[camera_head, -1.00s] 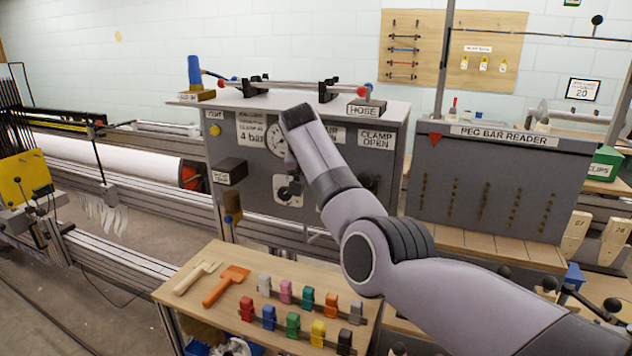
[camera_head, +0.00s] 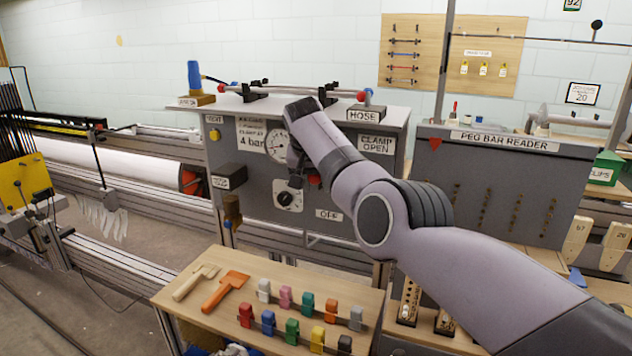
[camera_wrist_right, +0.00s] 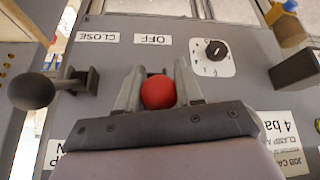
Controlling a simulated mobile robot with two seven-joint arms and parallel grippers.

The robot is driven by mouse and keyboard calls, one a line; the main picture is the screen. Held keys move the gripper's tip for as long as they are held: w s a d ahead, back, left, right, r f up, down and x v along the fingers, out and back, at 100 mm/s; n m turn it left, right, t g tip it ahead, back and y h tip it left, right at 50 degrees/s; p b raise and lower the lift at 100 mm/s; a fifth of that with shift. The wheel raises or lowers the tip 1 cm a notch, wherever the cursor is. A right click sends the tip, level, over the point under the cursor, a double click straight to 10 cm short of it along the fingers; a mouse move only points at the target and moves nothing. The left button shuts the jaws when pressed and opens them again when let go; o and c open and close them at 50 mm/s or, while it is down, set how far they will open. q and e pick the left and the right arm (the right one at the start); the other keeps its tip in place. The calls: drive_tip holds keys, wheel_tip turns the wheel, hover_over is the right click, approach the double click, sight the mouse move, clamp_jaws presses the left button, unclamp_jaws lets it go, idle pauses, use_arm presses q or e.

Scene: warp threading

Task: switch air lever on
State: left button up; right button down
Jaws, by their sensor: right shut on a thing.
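My right gripper (camera_head: 298,181) is at the front of the grey control panel (camera_head: 258,200). In the right wrist view, my gripper (camera_wrist_right: 158,88) is shut on a red ball knob (camera_wrist_right: 158,92), which sits between its two fingers. A bit of the red knob (camera_head: 314,179) shows beside the gripper in the head view. The arm hides most of the lever, so its angle is hard to tell. The OFF label (camera_head: 328,214) is below the gripper. My left gripper is not in view.
A rotary dial (camera_head: 288,197) is close beside the gripper, with a pressure gauge (camera_head: 278,146) above. A black ball lever (camera_wrist_right: 35,92) is near the CLOSE label (camera_wrist_right: 95,38). A bench with coloured clips (camera_head: 230,305) stands below, in front.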

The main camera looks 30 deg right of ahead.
drive_tip(key=shift+w+d+r, duration=0.1)
drive_tip(key=shift+d+r, duration=0.05)
drive_tip(key=shift+r, duration=0.3)
drive_tip(key=c, duration=1.1)
unclamp_jaws()
drive_tip(key=shift+c, duration=0.2)
drive_tip(key=o, duration=0.4)
drive_tip(key=shift+f, duration=0.25)
